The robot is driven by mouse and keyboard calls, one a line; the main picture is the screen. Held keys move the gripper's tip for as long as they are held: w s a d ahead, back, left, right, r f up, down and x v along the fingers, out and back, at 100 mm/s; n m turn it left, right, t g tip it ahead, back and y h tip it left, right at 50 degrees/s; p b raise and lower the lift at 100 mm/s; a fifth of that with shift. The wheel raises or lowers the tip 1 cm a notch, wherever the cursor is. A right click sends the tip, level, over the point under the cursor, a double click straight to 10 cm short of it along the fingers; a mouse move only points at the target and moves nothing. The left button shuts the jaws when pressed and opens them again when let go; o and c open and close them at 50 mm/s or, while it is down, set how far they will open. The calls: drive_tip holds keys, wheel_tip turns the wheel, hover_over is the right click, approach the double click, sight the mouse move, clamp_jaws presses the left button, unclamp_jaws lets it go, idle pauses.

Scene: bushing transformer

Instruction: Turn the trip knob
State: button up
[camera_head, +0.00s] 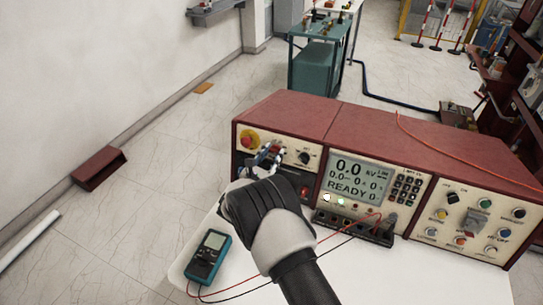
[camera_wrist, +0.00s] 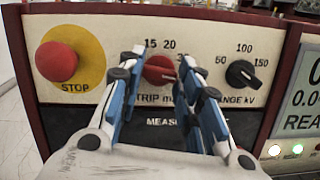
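The trip knob (camera_wrist: 160,69) is a round red knob on the cream panel, with "TRIP" printed below it and the numbers 15 and 20 above it. My gripper (camera_wrist: 161,62) is open, with one blue finger on each side of the trip knob in the wrist view. A gap shows between the left finger and the knob; the right finger overlaps the knob's right edge in the picture, and I cannot tell whether it touches. In the head view my gripper (camera_head: 268,155) is at the left panel of the red console and hides the knob or most of it.
A red stop button (camera_wrist: 57,62) on a yellow disc is left of the trip knob. A black range knob (camera_wrist: 243,74) is close on the right. The display (camera_head: 357,177) reads 0.0 kV and READY. A teal multimeter (camera_head: 207,255) with leads lies on the white table (camera_head: 400,275).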

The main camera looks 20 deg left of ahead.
drive_tip(key=c, duration=0.5)
drive_tip(key=shift+n, duration=0.4)
drive_tip(key=n+y, duration=0.1)
drive_tip(key=n, duration=0.2)
drive_tip(key=shift+d, duration=0.1)
drive_tip(key=n, duration=0.2)
drive_tip(key=n+y, duration=0.1)
drive_tip(key=n, duration=0.1)
drive_tip(key=shift+d+n+y, duration=0.1)
drive_tip(key=shift+n+y, duration=0.2)
drive_tip(key=n+y+p, duration=0.1)
drive_tip(key=n+p, duration=0.1)
drive_tip(key=n, duration=0.4)
drive_tip(key=shift+r+g, duration=0.15)
drive_tip(key=shift+g, duration=0.25)
drive_tip(key=shift+n+g+y+p, duration=0.3)
drive_tip(key=shift+n+y+p, duration=0.2)
drive_tip(key=shift+n, duration=1.4)
